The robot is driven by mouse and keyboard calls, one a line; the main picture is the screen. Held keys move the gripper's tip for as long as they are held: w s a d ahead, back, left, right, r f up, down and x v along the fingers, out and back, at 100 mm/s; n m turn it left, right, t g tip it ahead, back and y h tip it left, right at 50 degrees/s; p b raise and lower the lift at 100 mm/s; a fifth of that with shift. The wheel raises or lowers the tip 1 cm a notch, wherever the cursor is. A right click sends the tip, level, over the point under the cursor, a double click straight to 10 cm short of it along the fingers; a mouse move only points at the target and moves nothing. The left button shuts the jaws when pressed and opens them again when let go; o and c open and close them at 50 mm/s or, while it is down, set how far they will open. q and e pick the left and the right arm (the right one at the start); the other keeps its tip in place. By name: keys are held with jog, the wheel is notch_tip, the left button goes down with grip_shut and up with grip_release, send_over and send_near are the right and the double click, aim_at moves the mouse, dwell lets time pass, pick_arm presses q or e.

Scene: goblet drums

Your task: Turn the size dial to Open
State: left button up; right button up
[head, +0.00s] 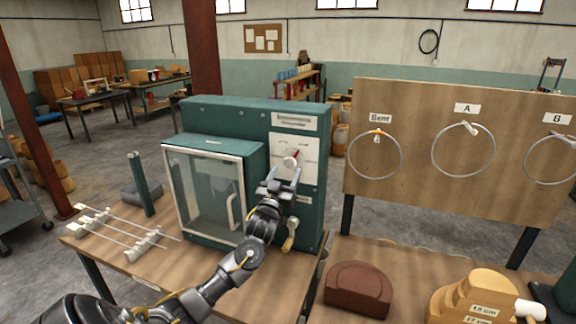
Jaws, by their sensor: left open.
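The size dial (291,159) is a pale knob with a red pointer on a white scale plate (306,147), on the front of the green machine (228,116). The plate's lettering is too small to read. My left gripper (284,176) is open just below and in front of the dial, its two fingers pointing up toward it. I cannot tell whether the fingers touch the knob. My left wrist covers part of the machine's lower front. My right gripper is not in view.
The machine's glass door (208,196) is left of my wrist, and a brass-coloured handle (290,236) hangs below it. A rack with thin rods (125,230) lies at left. A board (410,190) with wire rings and a brown block (358,288) are at right.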

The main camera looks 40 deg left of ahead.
aim_at(291, 162)
pick_arm(q)
jog(key=shift+x, duration=1.25)
jog(key=c, duration=1)
jog(key=shift+n, duration=0.3)
